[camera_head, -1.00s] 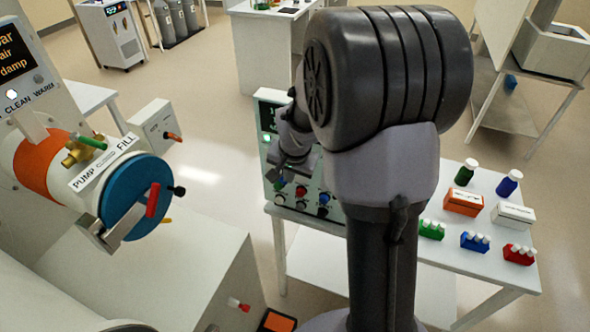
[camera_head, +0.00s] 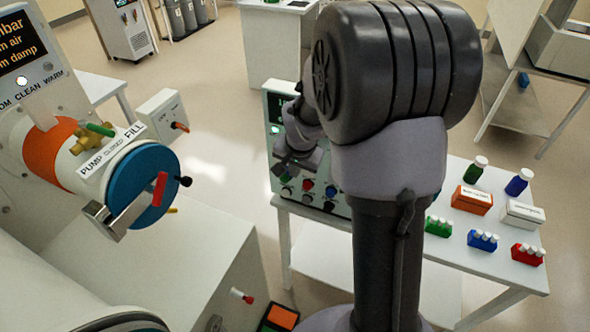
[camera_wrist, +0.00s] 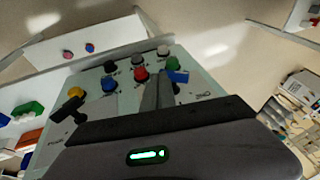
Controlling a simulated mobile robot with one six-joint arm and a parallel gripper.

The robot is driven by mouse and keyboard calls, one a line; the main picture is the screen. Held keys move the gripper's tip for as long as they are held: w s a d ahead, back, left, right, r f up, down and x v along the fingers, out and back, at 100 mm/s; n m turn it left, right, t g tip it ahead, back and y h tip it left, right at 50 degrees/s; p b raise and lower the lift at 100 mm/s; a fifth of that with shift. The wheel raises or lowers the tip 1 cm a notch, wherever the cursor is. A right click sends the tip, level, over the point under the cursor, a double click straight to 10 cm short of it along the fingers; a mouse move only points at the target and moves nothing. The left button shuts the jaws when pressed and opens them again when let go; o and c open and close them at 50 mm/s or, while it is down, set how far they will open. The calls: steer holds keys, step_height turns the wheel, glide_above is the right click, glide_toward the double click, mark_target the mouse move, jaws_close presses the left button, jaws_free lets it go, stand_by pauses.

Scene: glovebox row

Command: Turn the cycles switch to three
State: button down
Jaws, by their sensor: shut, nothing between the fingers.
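A pale control panel (camera_head: 270,112) stands at the left end of a white table. Its front carries green, red and blue knobs, partly hidden by my arm in the head view. In the wrist view the panel (camera_wrist: 100,110) shows a red knob (camera_wrist: 139,73), a green knob (camera_wrist: 145,63), a blue knob (camera_wrist: 109,84), a blue lever (camera_wrist: 178,76) and a black lever (camera_wrist: 70,108). The labels are too small to read, so I cannot tell which is the cycles switch. My gripper (camera_head: 284,164) is shut and empty in front of the panel, just above the knob row; contact is unclear.
Bottles, boxes and small vial racks stand on the white table (camera_head: 462,243) right of the panel. A large chamber with a blue round end (camera_head: 128,182) and a handle is at the left. A small box with a lever (camera_head: 163,112) stands behind it. Open floor lies between.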

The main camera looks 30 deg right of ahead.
steer(key=shift+f, duration=0.25)
steer(key=shift+f+b, duration=0.3)
steer(key=shift+b, duration=0.5)
steer(key=shift+s+d+f+b, duration=0.25)
steer(key=shift+f+b, duration=0.25)
steer(key=shift+b, duration=0.85)
